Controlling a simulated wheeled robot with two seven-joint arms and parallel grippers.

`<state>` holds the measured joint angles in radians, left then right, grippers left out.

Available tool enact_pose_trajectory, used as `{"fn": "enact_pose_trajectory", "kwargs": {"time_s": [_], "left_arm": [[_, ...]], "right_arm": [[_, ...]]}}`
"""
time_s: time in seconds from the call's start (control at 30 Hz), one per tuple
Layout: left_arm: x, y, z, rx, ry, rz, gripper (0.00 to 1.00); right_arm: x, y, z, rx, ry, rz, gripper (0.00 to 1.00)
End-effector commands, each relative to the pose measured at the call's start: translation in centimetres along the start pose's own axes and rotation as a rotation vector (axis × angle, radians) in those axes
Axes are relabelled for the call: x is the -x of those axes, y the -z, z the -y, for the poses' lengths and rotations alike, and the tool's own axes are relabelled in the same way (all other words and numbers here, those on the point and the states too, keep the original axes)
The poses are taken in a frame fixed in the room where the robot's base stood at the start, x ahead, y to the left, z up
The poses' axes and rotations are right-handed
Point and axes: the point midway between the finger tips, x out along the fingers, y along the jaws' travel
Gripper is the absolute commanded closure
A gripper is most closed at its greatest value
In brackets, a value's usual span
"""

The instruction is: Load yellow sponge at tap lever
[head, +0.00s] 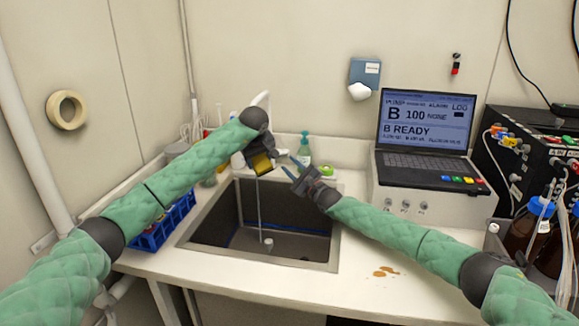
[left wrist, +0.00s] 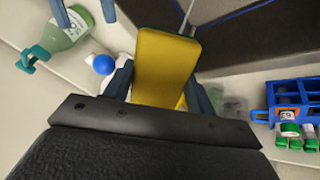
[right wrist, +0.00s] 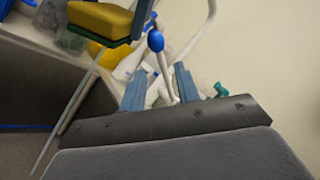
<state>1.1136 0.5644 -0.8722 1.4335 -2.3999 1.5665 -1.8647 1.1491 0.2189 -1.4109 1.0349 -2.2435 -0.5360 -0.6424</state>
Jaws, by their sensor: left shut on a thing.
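My left gripper (head: 264,156) is shut on the yellow sponge (left wrist: 165,65), which has a green underside, and holds it above the sink's back edge. The sponge also shows in the right wrist view (right wrist: 102,18). My right gripper (right wrist: 160,85) is open and empty, to the right of the sponge. The tap lever, a white stem with a blue ball end (right wrist: 156,41), appears between or just beyond its fingers; I cannot tell if they touch. The blue ball also shows in the left wrist view (left wrist: 103,64). The white tap (head: 262,100) is partly hidden behind the left gripper.
The dark sink (head: 235,250) lies below, with a thin grey line running down into it. A green bottle (head: 304,150) stands behind the right gripper. A blue rack (head: 165,225) is left of the sink; a laptop (head: 425,130) is right. Brown spots mark the front counter.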

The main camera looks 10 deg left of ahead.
Motion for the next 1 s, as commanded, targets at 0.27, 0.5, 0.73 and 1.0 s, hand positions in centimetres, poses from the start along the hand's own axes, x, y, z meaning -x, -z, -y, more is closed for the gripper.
{"fn": "enact_pose_trajectory", "kwargs": {"time_s": [0.27, 0.5, 0.73, 1.0], "left_arm": [[0.0, 0.0, 0.0, 0.000, 0.000, 0.000, 0.63], [0.0, 0.0, 0.0, 0.000, 0.000, 0.000, 0.63], [0.0, 0.0, 0.0, 0.000, 0.000, 0.000, 0.63], [0.0, 0.0, 0.0, 0.000, 0.000, 0.000, 0.63]], "right_arm": [[0.0, 0.0, 0.0, 0.000, 0.000, 0.000, 0.67], [0.9, 0.1, -0.2, -0.003, 0.017, -0.057, 0.67], [2.6, -0.2, -0.2, 0.000, 0.015, -0.151, 0.67], [2.6, -0.3, -0.1, 0.006, 0.002, -0.182, 0.67]]}}
